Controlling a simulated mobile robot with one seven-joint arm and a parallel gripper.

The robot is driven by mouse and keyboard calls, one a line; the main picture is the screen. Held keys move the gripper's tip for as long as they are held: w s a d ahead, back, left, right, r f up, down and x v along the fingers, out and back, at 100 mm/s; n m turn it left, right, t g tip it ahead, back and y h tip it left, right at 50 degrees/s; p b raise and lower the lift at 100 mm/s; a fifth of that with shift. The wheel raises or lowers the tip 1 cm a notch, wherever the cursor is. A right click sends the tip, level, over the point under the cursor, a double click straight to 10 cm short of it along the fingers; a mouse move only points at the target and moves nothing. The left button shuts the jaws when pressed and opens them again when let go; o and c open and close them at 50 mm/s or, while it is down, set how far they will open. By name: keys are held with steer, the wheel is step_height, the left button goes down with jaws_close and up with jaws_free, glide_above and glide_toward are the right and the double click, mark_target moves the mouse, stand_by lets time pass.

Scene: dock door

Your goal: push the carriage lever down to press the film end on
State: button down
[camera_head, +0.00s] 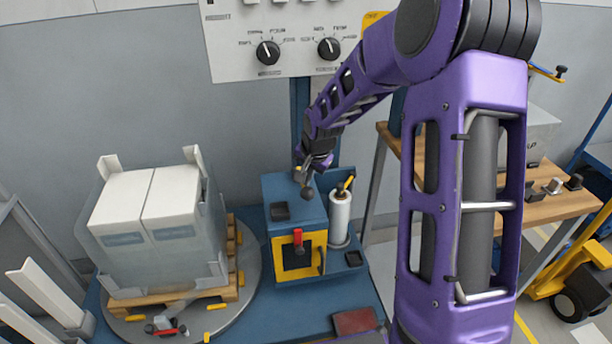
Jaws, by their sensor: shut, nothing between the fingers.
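The blue carriage (290,216) stands in the middle, with a yellow-framed front (279,262). A short red lever (298,240) is on that front. A dark round knob (307,193) shows at the carriage's top right edge. I cannot tell which of these is the carriage lever. A white film roll (340,216) stands upright at the carriage's right side; its loose end is not distinguishable. My gripper (306,180) is shut and empty, just above the dark knob. I cannot tell whether they touch.
A pallet load of white boxes (122,196) stands on a round turntable (245,262) at left. A control panel (290,40) with two dials hangs on the wall behind. A wooden bench (545,208) and a yellow truck (580,285) are at right.

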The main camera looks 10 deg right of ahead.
steer(key=shift+s+f, duration=0.1)
stand_by(0.6)
steer(key=shift+w+r+p, duration=0.35)
steer(key=shift+r+p, duration=0.2)
steer(key=shift+r, duration=0.2)
steer(key=shift+w+r+p, duration=0.3)
steer(key=shift+r+p, duration=0.2)
steer(key=shift+r, duration=0.25)
steer(key=shift+w+r+p, duration=0.35)
steer(key=shift+r+p, duration=0.2)
steer(key=shift+r, duration=0.2)
steer(key=shift+w+r+p, duration=0.3)
steer(key=shift+r+p, duration=0.25)
steer(key=shift+r, duration=0.2)
steer(key=shift+w+r+p, duration=0.35)
steer(key=shift+r+p, duration=0.15)
steer(key=shift+r, duration=0.25)
steer(key=shift+w+r+p, duration=0.3)
steer(key=shift+r+p, duration=0.25)
steer(key=shift+r, duration=0.2)
